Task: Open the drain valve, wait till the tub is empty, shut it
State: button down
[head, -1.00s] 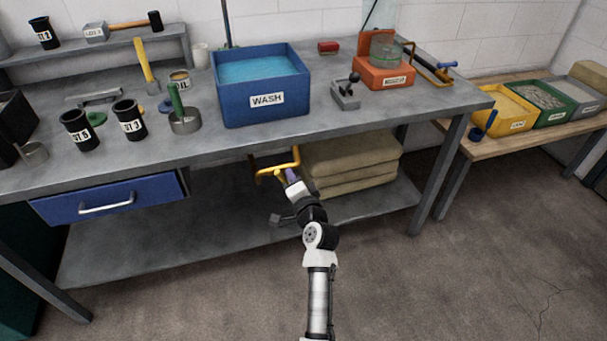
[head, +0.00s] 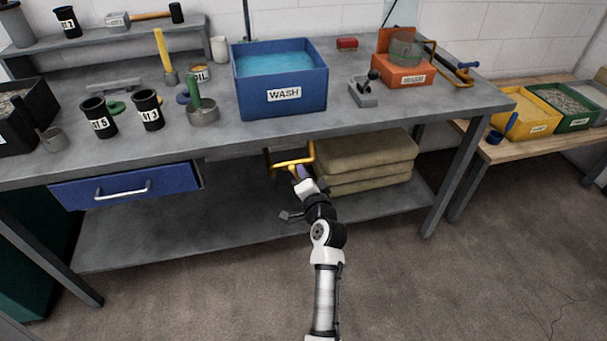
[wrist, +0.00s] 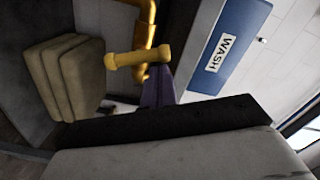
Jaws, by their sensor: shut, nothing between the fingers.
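The blue WASH tub (head: 283,99) stands on the bench and holds light blue water. Its side also shows in the wrist view (wrist: 238,22). Below it, under the bench top, is a yellow drain pipe with a valve handle (head: 290,162). In the wrist view the yellow handle (wrist: 137,58) lies across the picture in front of the brass pipe (wrist: 149,32). My gripper (head: 300,173) is shut and empty just beneath the pipe. Its purple finger (wrist: 158,92) shows close beside the handle; I cannot tell whether they touch.
Folded tan sacks (head: 365,160) lie on the lower shelf, right of my gripper. A blue drawer (head: 125,186) hangs at the left. The bench's right front leg (head: 452,175) stands beyond the sacks. The floor (head: 420,295) in front is clear.

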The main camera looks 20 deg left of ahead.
jog(key=shift+s+a+n+b, duration=0.1)
jog(key=shift+a+n+b, duration=0.05)
jog(key=shift+n+b, duration=0.2)
jog(key=n+b, duration=0.2)
jog(key=n, duration=0.1)
jog(key=a+n+b, duration=0.1)
jog(key=shift+s+f+n, duration=0.1)
jog(key=shift+s+n, duration=0.25)
jog(key=shift+s, duration=0.05)
jog(key=n+b, duration=0.1)
jog(key=n, duration=0.1)
jog(key=a+n+b, duration=0.1)
jog(key=s+n+b, duration=0.1)
jog(key=n, duration=0.1)
jog(key=shift+a+f+n+h+b, duration=0.2)
jog(key=shift+f+n+h+b, duration=0.1)
jog(key=shift+b, duration=0.05)
jog(key=shift+a, duration=0.1)
dwell(0.3)
